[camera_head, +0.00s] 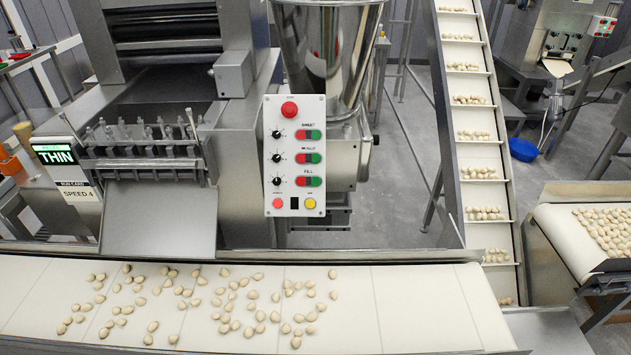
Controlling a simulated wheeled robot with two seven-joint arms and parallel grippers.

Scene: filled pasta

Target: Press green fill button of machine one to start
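A white control panel (294,155) faces me near the middle of the head view, on the front of the steel machine (250,130). Two rows above, labels seem to read SHEET and MOULD, each with a knob and a red and green pair. A red mushroom button (289,109) is at the panel's top. Neither of my grippers shows in this view. Nothing covers the panel.
A white conveyor belt (400,305) with many loose pasta pieces (232,305) runs across the front. An inclined conveyor (470,110) rises on the right. A sign (70,172) reads THIN and SPEED 4. A blue bowl (523,149) is on the floor behind.

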